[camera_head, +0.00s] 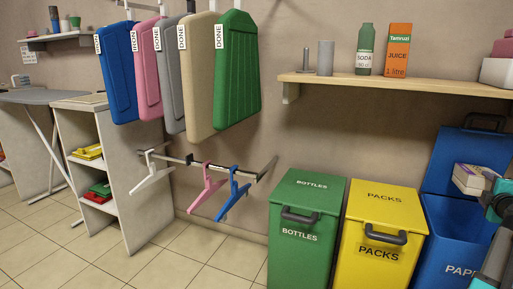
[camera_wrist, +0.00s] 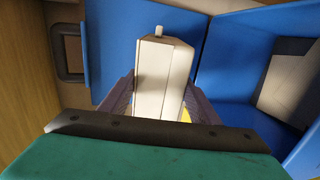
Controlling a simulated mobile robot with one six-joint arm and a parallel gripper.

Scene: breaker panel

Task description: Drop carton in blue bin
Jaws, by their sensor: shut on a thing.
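A whitish carton (camera_head: 468,179) with a darker printed side is held at the right of the head view. In the wrist view the carton (camera_wrist: 162,75) shows pale, with a small spout at its far end. My gripper (camera_wrist: 157,103) is shut on it, one finger on each side. The blue bin (camera_head: 443,245), marked "PAP…", stands at the right with its lid (camera_head: 462,150) raised. The carton appears above the bin's opening, in front of the lid. My arm hides part of the bin. The lid (camera_wrist: 110,45) and its handle show left in the wrist view.
A yellow "PACKS" bin (camera_head: 378,235) and a green "BOTTLES" bin (camera_head: 304,230) stand left of the blue bin, both closed. Above is a wooden shelf (camera_head: 420,88) with a juice carton (camera_head: 397,50) and a soda bottle (camera_head: 365,50). A pale flat thing (camera_wrist: 290,85) shows right in the wrist view.

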